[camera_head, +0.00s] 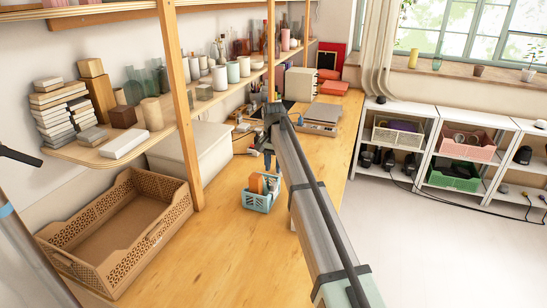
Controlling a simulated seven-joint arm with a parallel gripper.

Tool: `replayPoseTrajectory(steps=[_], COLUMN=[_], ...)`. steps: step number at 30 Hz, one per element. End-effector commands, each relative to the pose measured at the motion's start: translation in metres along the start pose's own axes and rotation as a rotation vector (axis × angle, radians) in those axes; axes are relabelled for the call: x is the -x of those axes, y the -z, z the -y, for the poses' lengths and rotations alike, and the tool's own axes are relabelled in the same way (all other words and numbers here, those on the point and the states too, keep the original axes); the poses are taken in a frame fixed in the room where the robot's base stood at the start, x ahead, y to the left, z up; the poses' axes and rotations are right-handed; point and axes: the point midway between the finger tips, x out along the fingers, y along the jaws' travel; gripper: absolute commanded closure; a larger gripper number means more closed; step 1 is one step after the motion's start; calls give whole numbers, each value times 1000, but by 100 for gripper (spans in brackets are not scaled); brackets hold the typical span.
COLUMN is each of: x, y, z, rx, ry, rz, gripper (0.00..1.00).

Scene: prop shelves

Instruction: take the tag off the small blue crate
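The small blue crate (257,203) stands on the wooden table, left of my arm. An orange item (257,183) and some other small things stick up out of it. I cannot make out a tag on the crate at this size. My gripper (267,163) points down just above the back of the crate. Its fingers are small and dark here, and I cannot tell whether they are open or shut or whether they touch anything. My arm hides the table to the right of the crate.
A large brown crate (168,180) sits at the left of the table, and a pale box (215,150) stands behind it. A wooden shelf post (180,100) rises between them and the blue crate. Bare tabletop (215,260) lies in front.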

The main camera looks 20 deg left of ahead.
Motion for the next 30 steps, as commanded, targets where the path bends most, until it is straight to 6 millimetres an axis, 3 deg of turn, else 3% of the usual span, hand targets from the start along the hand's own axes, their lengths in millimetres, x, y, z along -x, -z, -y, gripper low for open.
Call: replayPoseTrajectory(steps=[9,15,30], x=[-52,-75,-88], y=[0,0,0], z=[0,0,0], rx=[0,0,0], ry=[0,0,1], rz=[1,0,-1], gripper=[67,67,67])
